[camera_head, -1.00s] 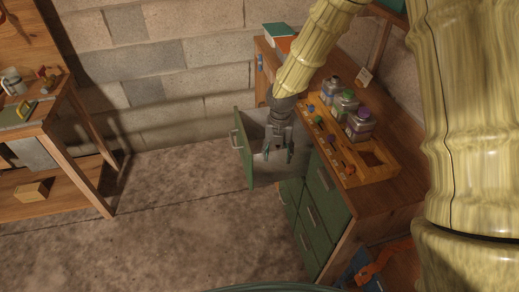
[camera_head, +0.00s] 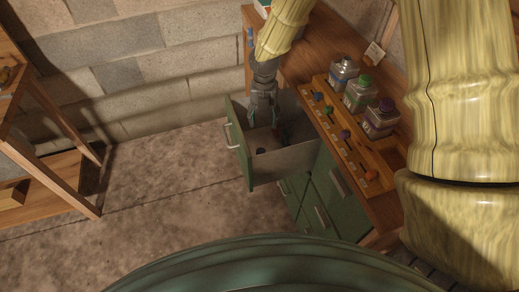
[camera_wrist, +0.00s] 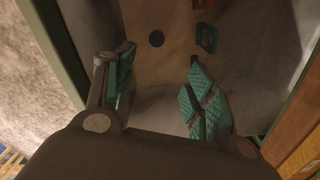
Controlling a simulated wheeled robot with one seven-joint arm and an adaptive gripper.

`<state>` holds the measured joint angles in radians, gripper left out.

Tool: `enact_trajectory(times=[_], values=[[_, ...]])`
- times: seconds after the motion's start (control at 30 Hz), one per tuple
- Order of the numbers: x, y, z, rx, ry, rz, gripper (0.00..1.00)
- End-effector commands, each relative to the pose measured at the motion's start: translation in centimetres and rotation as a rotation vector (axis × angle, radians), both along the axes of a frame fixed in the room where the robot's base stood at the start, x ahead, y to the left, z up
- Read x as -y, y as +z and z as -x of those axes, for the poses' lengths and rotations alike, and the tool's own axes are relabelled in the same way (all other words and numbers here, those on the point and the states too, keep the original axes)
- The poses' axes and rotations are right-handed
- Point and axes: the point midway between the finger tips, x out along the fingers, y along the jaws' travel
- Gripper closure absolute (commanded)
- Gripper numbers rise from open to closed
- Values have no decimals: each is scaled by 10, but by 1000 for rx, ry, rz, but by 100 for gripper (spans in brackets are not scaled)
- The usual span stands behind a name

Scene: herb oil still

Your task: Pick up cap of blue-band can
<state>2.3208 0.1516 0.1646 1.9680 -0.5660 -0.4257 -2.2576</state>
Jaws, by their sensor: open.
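My gripper (camera_head: 263,124) points down into the open green drawer (camera_head: 237,152); its two teal-padded fingers are apart with nothing between them. In the wrist view my gripper (camera_wrist: 158,88) shows the same gap.
A wooden rack (camera_head: 388,184) holds several small coloured pieces along the bench edge. The drawer walls stand close around my gripper. A wooden table (camera_head: 48,150) is at the left; bare floor lies between.

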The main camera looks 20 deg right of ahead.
Motion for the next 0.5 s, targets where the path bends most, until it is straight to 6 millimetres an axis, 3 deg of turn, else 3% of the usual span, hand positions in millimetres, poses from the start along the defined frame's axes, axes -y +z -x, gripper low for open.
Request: enact_trajectory(times=[0.5], values=[[0,-62,0,0,0,0,45]])
